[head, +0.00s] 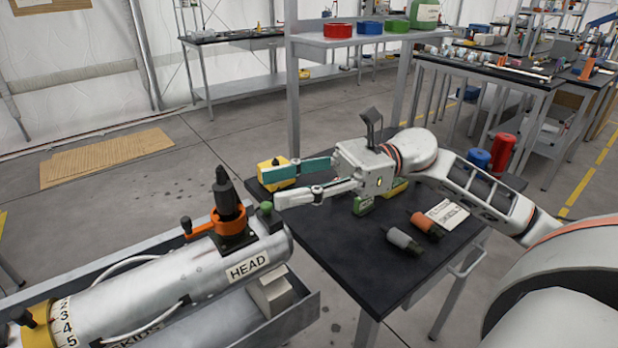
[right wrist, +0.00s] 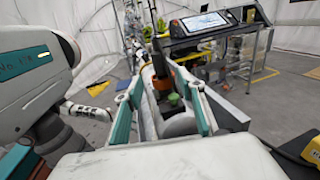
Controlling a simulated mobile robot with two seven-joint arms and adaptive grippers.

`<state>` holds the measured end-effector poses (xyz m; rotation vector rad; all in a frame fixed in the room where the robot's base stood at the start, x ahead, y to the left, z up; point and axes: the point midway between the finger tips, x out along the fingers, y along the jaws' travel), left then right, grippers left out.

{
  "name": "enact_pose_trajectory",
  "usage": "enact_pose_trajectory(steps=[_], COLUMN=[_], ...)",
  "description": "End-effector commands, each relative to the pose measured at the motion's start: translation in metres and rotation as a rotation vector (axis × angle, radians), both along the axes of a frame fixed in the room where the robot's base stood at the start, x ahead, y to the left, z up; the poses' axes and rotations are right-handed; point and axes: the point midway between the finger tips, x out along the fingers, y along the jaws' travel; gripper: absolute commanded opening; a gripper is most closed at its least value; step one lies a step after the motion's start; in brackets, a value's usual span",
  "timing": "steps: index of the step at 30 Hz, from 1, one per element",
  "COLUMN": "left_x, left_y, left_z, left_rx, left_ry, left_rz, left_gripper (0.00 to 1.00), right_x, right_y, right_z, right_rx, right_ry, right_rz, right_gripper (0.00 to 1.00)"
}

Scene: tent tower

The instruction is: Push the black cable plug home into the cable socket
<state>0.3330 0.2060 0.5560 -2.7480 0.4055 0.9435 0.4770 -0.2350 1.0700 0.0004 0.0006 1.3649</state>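A black cable plug (head: 227,196) stands upright, slightly tilted, inside an orange ring with a side lever (head: 205,226). Below is a dark square socket base (head: 238,243) on top of the grey cylinder marked HEAD (head: 200,275). How deep the plug sits is hidden by the ring. My right gripper (head: 298,182) is open and empty, to the right of the plug and apart from it, with its teal-padded fingers pointing left. In the right wrist view, the plug (right wrist: 155,50) and the orange part (right wrist: 186,80) show beyond and between the open fingers.
A small green knob (head: 266,208) stands by the socket. A trough (head: 300,318) lies around the cylinder.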

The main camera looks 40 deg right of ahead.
Motion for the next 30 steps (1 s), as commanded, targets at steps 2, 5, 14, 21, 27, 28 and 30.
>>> enact_pose_trajectory(steps=[2, 5, 14, 21, 27, 28, 30], left_x=[0.000, 0.000, 0.000, -0.001, -0.001, -0.001, -0.001], left_y=[0.000, 0.000, 0.000, 0.000, 0.000, 0.000, -0.001], left_z=[0.000, 0.000, 0.000, -0.001, -0.001, -0.001, -0.001], left_rx=[0.000, 0.000, 0.000, -0.001, -0.001, -0.001, -0.001], left_ry=[0.001, 0.001, 0.001, 0.001, 0.002, 0.002, 0.002], left_rz=[0.000, 0.000, 0.001, 0.000, 0.000, 0.000, 0.000], left_gripper=[0.25, 0.25, 0.25, 0.25, 0.25, 0.25, 0.25], right_x=[-0.002, -0.005, -0.009, -0.009, -0.009, -0.009, -0.009], right_y=[-0.014, -0.027, -0.045, -0.045, -0.044, -0.044, -0.044], right_z=[-0.001, -0.001, 0.000, 0.000, 0.000, 0.000, 0.000], right_rx=[0.000, 0.000, 0.000, 0.000, 0.000, 0.000, 0.001], right_ry=[0.004, 0.004, 0.000, 0.000, 0.000, 0.000, 0.000], right_rz=[-0.004, -0.002, 0.000, 0.000, 0.000, 0.000, 0.000], right_gripper=[0.39, 0.39, 0.39, 0.39, 0.39, 0.39, 0.39])
